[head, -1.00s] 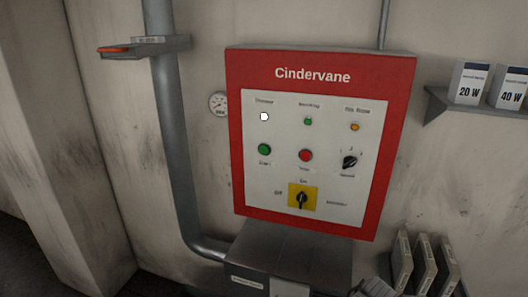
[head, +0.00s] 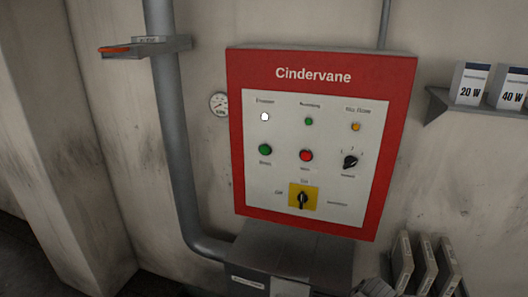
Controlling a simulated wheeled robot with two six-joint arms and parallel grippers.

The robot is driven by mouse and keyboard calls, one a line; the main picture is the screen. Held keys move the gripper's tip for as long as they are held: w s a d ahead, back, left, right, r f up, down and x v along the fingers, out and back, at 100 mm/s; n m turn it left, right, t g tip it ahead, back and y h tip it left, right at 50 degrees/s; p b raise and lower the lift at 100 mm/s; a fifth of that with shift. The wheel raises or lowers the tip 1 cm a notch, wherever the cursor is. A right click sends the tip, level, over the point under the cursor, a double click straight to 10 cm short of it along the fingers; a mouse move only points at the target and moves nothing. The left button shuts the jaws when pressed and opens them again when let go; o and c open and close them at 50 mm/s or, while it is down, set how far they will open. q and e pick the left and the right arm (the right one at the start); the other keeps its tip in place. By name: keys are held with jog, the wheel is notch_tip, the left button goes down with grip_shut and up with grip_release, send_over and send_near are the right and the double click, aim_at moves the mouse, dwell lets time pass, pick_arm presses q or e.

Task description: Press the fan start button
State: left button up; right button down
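A red control box labelled "Cindervane" (head: 320,60) hangs on the wall with a pale front panel (head: 280,178). A green button (head: 265,149) sits at the panel's left, and its small label is too blurred to read surely. A red button (head: 306,155) is to its right, then a black selector knob (head: 350,161). Above are a lit white lamp (head: 265,117), a green lamp (head: 308,121) and an amber lamp (head: 355,127). A black rotary switch (head: 303,200) on a yellow plate points roughly vertically. Neither gripper is clearly visible in the head view.
A grey pipe (head: 172,140) runs down left of the box, with a small shelf (head: 145,47) on it. A round gauge (head: 219,104) is on the wall. A metal housing (head: 290,255) juts out below. Bulb boxes (head: 470,84) and upright binders (head: 425,265) are at right.

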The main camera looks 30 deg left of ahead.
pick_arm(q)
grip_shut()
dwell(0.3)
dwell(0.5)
